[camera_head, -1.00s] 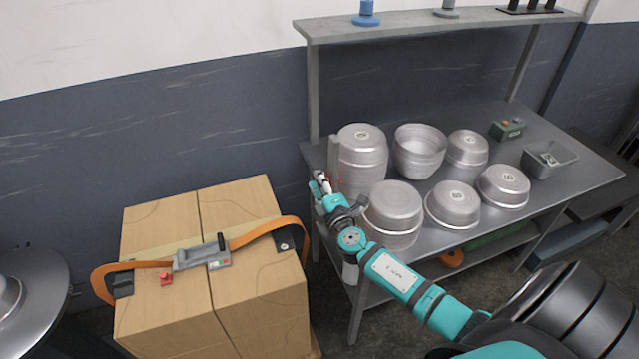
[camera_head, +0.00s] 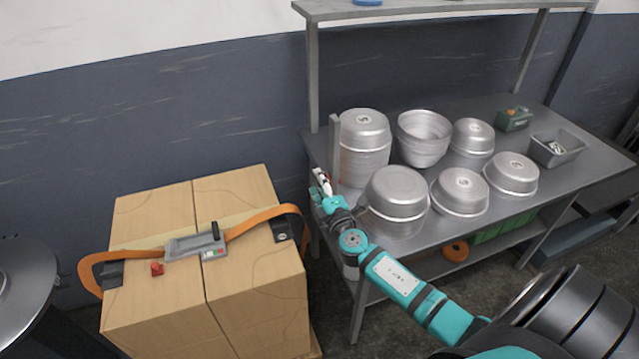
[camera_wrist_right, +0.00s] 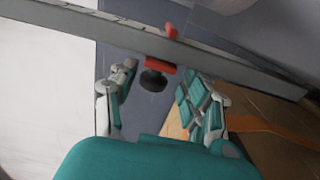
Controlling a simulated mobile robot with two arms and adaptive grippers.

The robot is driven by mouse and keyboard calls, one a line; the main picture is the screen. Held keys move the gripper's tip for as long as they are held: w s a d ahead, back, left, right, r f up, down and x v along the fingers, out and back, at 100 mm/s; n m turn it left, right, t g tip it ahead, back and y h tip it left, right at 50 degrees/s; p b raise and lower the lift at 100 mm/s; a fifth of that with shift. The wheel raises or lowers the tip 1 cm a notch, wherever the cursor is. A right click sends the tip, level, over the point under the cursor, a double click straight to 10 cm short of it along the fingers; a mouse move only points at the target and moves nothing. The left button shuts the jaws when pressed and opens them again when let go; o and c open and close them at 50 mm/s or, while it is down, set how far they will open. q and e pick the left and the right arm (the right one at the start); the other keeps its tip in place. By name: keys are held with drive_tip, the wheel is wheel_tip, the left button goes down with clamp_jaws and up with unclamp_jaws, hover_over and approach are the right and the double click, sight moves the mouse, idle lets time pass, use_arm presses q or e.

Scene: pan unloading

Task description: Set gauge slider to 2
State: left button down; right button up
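The red slider (camera_wrist_right: 162,64) with a round black knob (camera_wrist_right: 153,80) sits on the bar. My right gripper (camera_wrist_right: 158,82) is open, one finger on each side of the knob, with gaps still visible. In the head view my right gripper (camera_head: 321,184) is beside the post. Scale marks are too small to read. My left gripper is out of view.
Several metal pans (camera_head: 396,190) stand on the steel table (camera_head: 400,245) close right of my right gripper. A strapped cardboard box stack (camera_head: 250,300) is to the left. A grey bin (camera_head: 557,150) and green box (camera_head: 514,119) are at the back right.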

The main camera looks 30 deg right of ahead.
drive_tip(key=shift+r, duration=0.1)
drive_tip(key=v, duration=1.2)
idle(0.4)
